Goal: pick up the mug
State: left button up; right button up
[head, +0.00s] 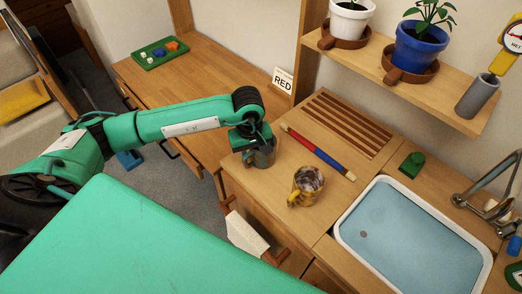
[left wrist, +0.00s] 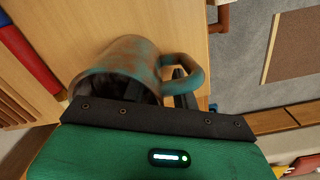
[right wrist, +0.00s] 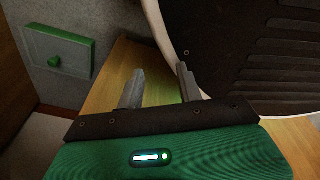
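A mottled grey-teal and brown mug (head: 263,154) stands on the wooden counter under my left gripper (head: 256,146) in the head view. In the left wrist view, this mug (left wrist: 118,66) fills the space before the gripper, its handle to the right. A second mug (head: 306,187), yellow and mottled, stands apart to the right. My right gripper (right wrist: 160,88) has its fingers apart and holds nothing in the right wrist view; it is not seen in the head view.
A red and blue rod (head: 318,153) lies behind the mugs. A sink basin (head: 345,239) is at the right, with a green block (head: 412,165) behind it. A shelf (head: 450,95) with potted plants overhangs the back. A white towel (head: 246,235) hangs at the counter front.

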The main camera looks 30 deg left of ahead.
pick_arm(q)
jog(key=shift+f, duration=0.35)
grip_shut()
jog(key=shift+r, duration=0.15)
